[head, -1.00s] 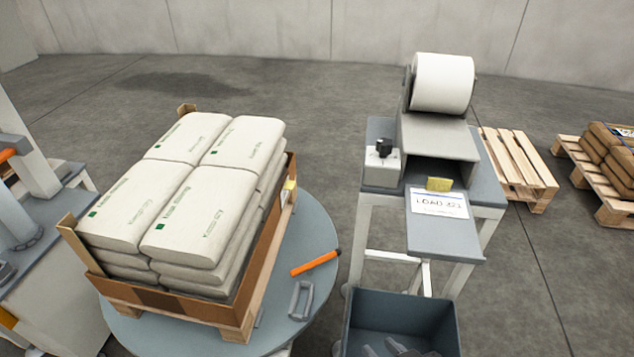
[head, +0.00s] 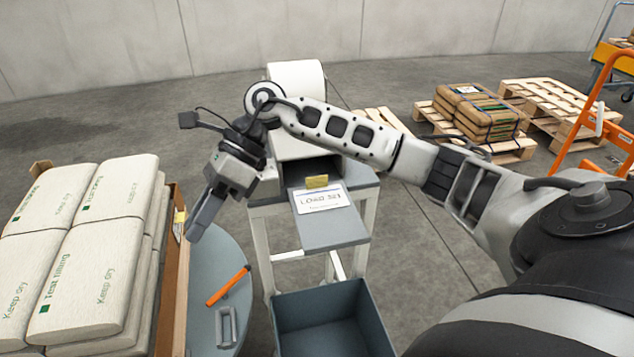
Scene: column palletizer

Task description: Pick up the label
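The label (head: 323,200) is a white sheet with dark print, lying on the grey shelf (head: 335,230) of the printer stand in the head view. A small yellow piece (head: 317,182) sits at its upper edge. My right gripper (head: 196,232) hangs to the left of the label, over the gap between the stand and the loaded pallet. It points down and nothing shows in it; from this angle I cannot tell whether its fingers are apart. My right arm passes in front of the printer behind the label. My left gripper is not in view.
An open dark bin (head: 332,320) stands below the shelf.

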